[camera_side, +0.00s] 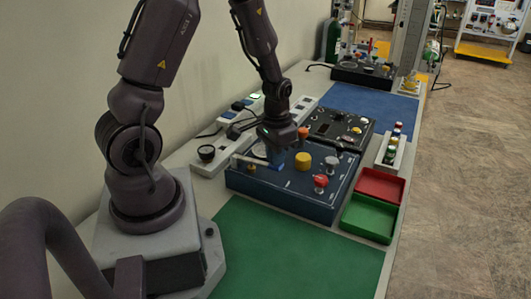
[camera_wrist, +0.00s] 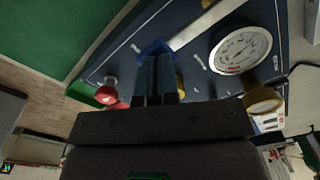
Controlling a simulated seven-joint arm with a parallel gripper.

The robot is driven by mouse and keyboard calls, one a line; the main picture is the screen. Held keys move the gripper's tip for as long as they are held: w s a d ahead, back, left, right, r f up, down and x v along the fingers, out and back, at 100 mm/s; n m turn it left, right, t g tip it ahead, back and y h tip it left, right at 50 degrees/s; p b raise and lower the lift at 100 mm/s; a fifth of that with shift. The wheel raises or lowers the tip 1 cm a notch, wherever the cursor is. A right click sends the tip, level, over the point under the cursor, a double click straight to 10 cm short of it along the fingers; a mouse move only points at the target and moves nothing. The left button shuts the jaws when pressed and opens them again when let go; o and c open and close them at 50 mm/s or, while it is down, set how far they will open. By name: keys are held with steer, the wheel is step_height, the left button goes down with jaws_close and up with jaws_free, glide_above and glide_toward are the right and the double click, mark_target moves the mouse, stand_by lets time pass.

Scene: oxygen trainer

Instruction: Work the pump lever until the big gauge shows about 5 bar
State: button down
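The dark blue pump panel (camera_side: 285,190) lies in front of my arm. Its pump lever, a pale metal bar (camera_side: 249,161), reaches toward my gripper (camera_side: 276,158); in the wrist view the bar (camera_wrist: 212,20) runs from the fingertips up to the right. My gripper's fingers (camera_wrist: 157,62) are close together, with blue at their tips beside the lever's end. I cannot tell whether they hold or only touch it. The big gauge (camera_wrist: 240,50) is white with a silver rim, right of the lever; its reading is too small to tell. In the side view my gripper partly hides it.
On the panel are a yellow knob (camera_side: 303,160), a red mushroom button (camera_side: 321,181) and an orange knob (camera_side: 303,133). Red (camera_side: 380,185) and green (camera_side: 368,219) trays stand to the right. The green mat (camera_side: 290,255) in front is clear.

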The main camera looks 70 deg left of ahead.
steer(key=shift+s+f, duration=0.1)
steer(key=shift+f, duration=0.85)
steer(key=shift+r, duration=2)
steer(key=shift+f, duration=1.95)
steer(key=shift+r, duration=1.95)
steer(key=shift+f, duration=1.9)
steer(key=shift+r, duration=0.1)
